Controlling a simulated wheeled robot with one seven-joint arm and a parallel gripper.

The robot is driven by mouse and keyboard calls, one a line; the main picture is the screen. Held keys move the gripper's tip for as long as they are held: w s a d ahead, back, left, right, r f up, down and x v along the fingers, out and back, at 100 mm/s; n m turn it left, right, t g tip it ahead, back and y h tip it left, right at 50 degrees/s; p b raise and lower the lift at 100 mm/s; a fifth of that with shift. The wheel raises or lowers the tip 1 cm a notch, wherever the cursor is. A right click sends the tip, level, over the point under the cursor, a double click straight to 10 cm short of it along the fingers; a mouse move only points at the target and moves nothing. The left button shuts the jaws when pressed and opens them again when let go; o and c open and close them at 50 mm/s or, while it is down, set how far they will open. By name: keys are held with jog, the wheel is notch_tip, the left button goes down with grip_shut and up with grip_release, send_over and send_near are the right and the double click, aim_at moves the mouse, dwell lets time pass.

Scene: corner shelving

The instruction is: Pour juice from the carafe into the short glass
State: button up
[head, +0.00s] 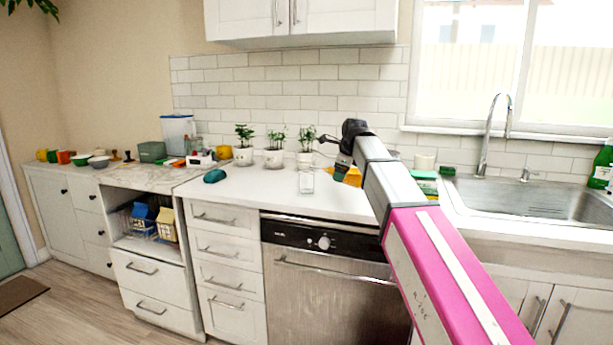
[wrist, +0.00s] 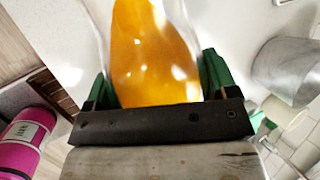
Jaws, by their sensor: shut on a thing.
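The carafe (wrist: 150,50) is clear and holds orange juice. In the wrist view it sits between the green fingers of my gripper (wrist: 157,82), which is shut on it. In the head view my gripper (head: 343,163) is over the counter, and the orange of the carafe (head: 352,177) shows beside my arm, partly hidden. A clear glass (head: 306,182) stands upright on the counter just left of the carafe, apart from it. I cannot make out the carafe's mouth or its exact tilt in the head view.
Several potted plants (head: 274,150) stand along the tiled wall behind the glass. A teal object (head: 214,176) lies on the counter to the left. A sink (head: 530,198) with a tall faucet (head: 489,135) is at right. The counter's front middle is clear.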

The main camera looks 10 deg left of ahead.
jog(key=shift+a+r+h+p, duration=0.2)
jog(key=shift+r+h+p, duration=0.25)
jog(key=shift+p, duration=0.25)
dwell(1.9)
jog(key=shift+s+d+f+y, duration=0.1)
jog(key=shift+d+f+y, duration=0.3)
jog(key=shift+f+y, duration=0.15)
jog(key=shift+a+f+m+y, duration=0.25)
jog(key=shift+f+y, duration=0.25)
jog(key=shift+y, duration=0.5)
jog(key=shift+r+y, duration=0.2)
jog(key=shift+y, duration=0.1)
jog(key=shift+a+r+y, duration=0.1)
jog(key=shift+r+y, duration=0.05)
jog(key=shift+y, duration=0.15)
